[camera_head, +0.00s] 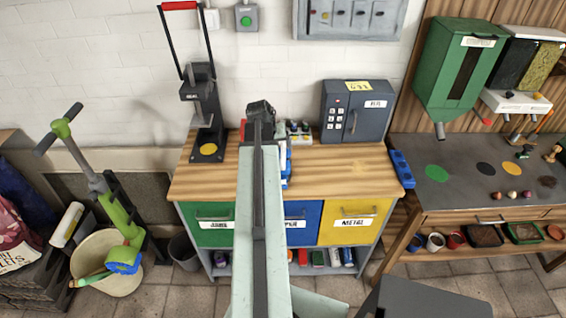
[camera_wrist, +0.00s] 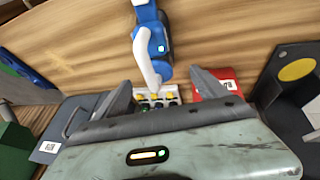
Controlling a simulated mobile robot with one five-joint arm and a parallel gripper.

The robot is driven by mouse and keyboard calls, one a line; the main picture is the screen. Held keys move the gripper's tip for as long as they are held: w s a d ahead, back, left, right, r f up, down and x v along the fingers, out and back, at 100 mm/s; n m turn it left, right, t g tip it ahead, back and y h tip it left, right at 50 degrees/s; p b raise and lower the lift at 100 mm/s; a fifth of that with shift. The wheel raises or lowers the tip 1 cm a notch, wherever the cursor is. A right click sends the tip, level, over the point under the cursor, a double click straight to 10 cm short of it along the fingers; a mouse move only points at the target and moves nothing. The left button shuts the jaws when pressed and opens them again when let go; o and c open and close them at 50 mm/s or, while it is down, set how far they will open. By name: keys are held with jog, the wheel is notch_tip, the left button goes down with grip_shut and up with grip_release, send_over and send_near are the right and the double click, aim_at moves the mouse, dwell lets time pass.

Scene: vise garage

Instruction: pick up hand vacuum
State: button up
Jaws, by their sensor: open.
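A blue and white hand-held device, which looks like the hand vacuum (camera_wrist: 150,40), lies on the wooden workbench. In the wrist view its white curved part reaches down toward the gap between my fingertips. In the head view only a blue and white strip of it (camera_head: 285,168) shows beside my arm, which hides the rest. My gripper (camera_wrist: 160,88) is open, with its two grey fingers spread and nothing between them that I can tell is held. In the head view my gripper (camera_head: 260,112) is over the back of the bench. Contact cannot be told.
The workbench (camera_head: 340,178) carries a black press (camera_head: 205,105) at left, a grey safe (camera_head: 354,112) at right and a button panel (camera_head: 299,131) at the back. A red item (camera_wrist: 216,84) is close to one finger. A blue object (camera_head: 402,169) is at the bench's right edge.

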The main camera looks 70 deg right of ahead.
jog(key=b+x, duration=0.2)
jog(key=shift+f, duration=0.3)
jog(key=b+x, duration=0.1)
jog(key=x, duration=0.1)
jog(key=b+x, duration=0.1)
jog(key=b, duration=0.1)
jog(key=b+x, duration=0.2)
jog(key=shift+s+d+f, duration=0.15)
jog(key=shift+s+f, duration=0.15)
jog(key=shift+s, duration=0.1)
jog(key=shift+r, duration=0.2)
grip_shut()
